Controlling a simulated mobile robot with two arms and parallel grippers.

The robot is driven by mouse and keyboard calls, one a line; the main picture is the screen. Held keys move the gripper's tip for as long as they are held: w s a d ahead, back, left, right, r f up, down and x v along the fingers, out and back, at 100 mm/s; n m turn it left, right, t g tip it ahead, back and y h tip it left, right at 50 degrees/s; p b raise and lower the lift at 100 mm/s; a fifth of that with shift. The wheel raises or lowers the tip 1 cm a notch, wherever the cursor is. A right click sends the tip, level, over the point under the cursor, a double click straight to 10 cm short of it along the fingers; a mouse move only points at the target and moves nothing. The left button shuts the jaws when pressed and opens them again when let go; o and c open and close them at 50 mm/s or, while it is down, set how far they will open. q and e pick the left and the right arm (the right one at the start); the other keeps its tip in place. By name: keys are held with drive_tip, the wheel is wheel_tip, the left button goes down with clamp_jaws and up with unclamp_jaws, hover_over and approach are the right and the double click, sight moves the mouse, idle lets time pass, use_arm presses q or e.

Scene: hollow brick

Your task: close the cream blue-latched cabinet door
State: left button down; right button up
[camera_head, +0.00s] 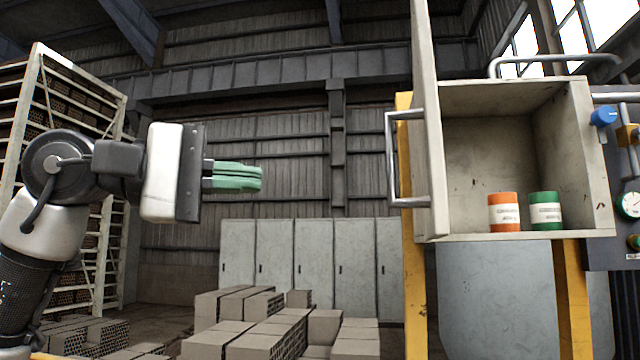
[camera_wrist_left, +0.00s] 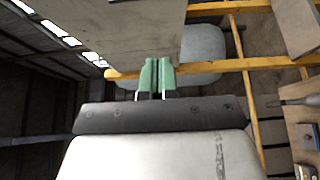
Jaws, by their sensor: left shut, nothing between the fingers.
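The cream cabinet (camera_head: 488,110) stands at the right in the head view, on yellow posts. Its door (camera_head: 428,120) is swung wide open on the left side and shows nearly edge-on. A grey bar handle (camera_head: 391,160) sticks out from the door toward the left. The blue latch (camera_head: 603,116) is on the cabinet's right side. My left gripper (camera_head: 260,178), with green fingers, is shut and empty, to the left of the door handle and apart from it. In the left wrist view the fingers (camera_wrist_left: 156,76) are together, in front of a pale panel (camera_wrist_left: 120,30). My right gripper is out of view.
An orange can (camera_head: 504,212) and a green can (camera_head: 545,211) stand inside the cabinet. A pipe and gauge panel (camera_head: 612,225) is at its right. Stacked bricks (camera_head: 260,330), grey lockers (camera_head: 312,258) and a rack (camera_head: 110,200) stand behind. Open air lies between gripper and handle.

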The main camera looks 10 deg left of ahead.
use_arm(q)
drive_tip(key=s+d+p+x, duration=0.1)
drive_tip(key=p+x, duration=0.3)
drive_tip(key=x, duration=0.8)
drive_tip(key=shift+s+d, duration=0.4)
drive_tip(key=shift+s, duration=0.2)
